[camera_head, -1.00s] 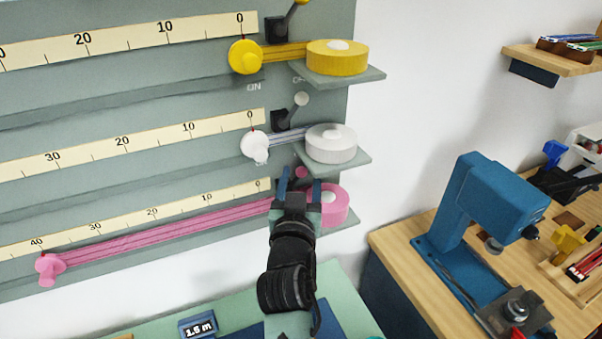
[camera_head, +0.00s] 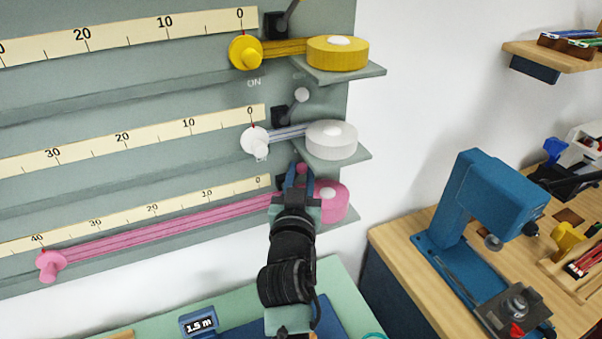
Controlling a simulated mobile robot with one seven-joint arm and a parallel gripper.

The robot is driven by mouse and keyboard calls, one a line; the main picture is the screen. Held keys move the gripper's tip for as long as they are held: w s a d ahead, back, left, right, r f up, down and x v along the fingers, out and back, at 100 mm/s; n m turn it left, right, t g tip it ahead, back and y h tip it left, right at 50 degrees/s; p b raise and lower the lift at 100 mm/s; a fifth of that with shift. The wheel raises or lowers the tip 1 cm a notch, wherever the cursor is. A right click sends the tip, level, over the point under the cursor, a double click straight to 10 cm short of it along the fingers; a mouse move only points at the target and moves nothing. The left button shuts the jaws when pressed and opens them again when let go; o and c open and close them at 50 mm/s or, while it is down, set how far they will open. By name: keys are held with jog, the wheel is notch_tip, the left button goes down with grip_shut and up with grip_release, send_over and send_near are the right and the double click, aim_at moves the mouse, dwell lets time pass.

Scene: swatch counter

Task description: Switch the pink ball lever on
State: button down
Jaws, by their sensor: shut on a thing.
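The pink ball lever (camera_head: 302,168) is on the lowest row of the grey-green board. Its ball shows just above my fingertips; its stem and most of its base are hidden. My gripper (camera_head: 299,177) has its blue fingers shut on the pink ball lever from the front. The lever's ball sits toward the right, near the pink roll (camera_head: 331,200) on the row's shelf. The ON mark (camera_head: 254,84) is printed on the left, under the yellow row; the mark to its right is faint.
The grey lever (camera_head: 302,95) and white roll (camera_head: 332,140) are just above my gripper. The yellow roll (camera_head: 338,54) is higher. Pink ribbon (camera_head: 160,226) stretches left to a pink knob (camera_head: 50,266). A blue press (camera_head: 490,200) stands on the right bench.

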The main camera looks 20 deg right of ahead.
jog(key=shift+f, duration=0.1)
jog(key=a+n+t+b, duration=0.1)
jog(key=n+b, duration=0.1)
jog(key=b, duration=0.2)
jog(key=n+b, duration=0.1)
jog(key=a+n+t+b, duration=0.1)
jog(key=n+b, duration=0.1)
jog(key=n+t+b, duration=0.1)
jog(key=n, duration=0.1)
jog(key=shift+a+b, duration=0.35)
jog(key=shift+a, duration=0.05)
jog(key=n+t, duration=0.1)
jog(key=n, duration=0.1)
jog(key=a+n+t+y+b, duration=0.1)
jog(key=n, duration=0.1)
jog(key=shift+a+n+y, duration=0.1)
jog(key=shift+n+y, duration=0.2)
jog(key=shift+n, duration=0.1)
jog(key=shift+s+a+f+n+t+y, duration=0.1)
jog(key=shift+a+n+t+y, duration=0.15)
jog(key=shift+n+y, duration=0.45)
jog(key=shift+w+a+f+n+t+y, duration=0.1)
jog(key=shift+a+n+t+y, duration=0.2)
jog(key=shift+n, duration=0.65)
jog(key=shift+s+a+f+n+t+y, duration=0.1)
jog(key=shift+n+t+y, duration=0.35)
jog(key=shift+n, duration=0.4)
jog(key=c, duration=0.7)
grip_release()
